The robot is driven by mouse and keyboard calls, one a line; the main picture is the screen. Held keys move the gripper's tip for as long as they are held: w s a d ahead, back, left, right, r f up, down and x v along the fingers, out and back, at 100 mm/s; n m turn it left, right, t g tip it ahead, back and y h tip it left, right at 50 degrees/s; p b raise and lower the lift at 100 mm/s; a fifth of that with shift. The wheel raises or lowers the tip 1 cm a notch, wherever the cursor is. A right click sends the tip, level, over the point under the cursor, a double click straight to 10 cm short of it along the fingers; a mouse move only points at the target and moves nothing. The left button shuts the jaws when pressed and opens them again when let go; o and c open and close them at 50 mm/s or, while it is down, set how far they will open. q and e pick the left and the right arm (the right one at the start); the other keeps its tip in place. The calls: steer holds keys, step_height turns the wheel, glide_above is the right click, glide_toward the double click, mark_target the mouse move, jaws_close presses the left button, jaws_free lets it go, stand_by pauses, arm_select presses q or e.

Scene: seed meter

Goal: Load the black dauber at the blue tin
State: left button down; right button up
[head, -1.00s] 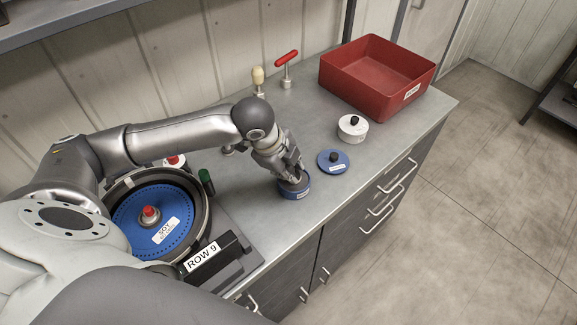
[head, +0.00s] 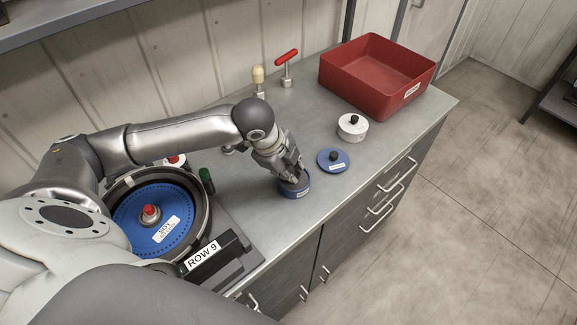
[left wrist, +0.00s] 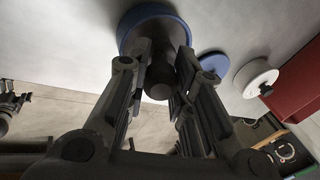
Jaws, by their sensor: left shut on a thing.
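The blue tin (head: 302,191) stands open on the grey bench top. My left gripper (head: 292,182) points down into its mouth. In the left wrist view, the left gripper (left wrist: 162,62) is shut on the dark, round black dauber (left wrist: 158,82), with the tin's blue rim (left wrist: 128,27) around the fingertips. The dauber's lower end and the tin's inside are hidden. The tin's blue lid (head: 333,167), with a black knob, lies on the bench just right of the tin.
A white lidded tin (head: 352,131) and a red bin (head: 343,88) stand to the right and back. A red T-handle (head: 286,57) and a pale knob (head: 258,75) stand at the back. A seed meter with a blue disc (head: 130,205) is at the left.

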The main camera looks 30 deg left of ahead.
arm_select(q)
steer(key=shift+s+f+p, duration=0.15)
steer(key=shift+p, duration=0.2)
stand_by(1.3)
step_height(320, 180, up, 7)
steer(key=p, duration=0.8)
steer(key=shift+p, duration=0.35)
stand_by(0.5)
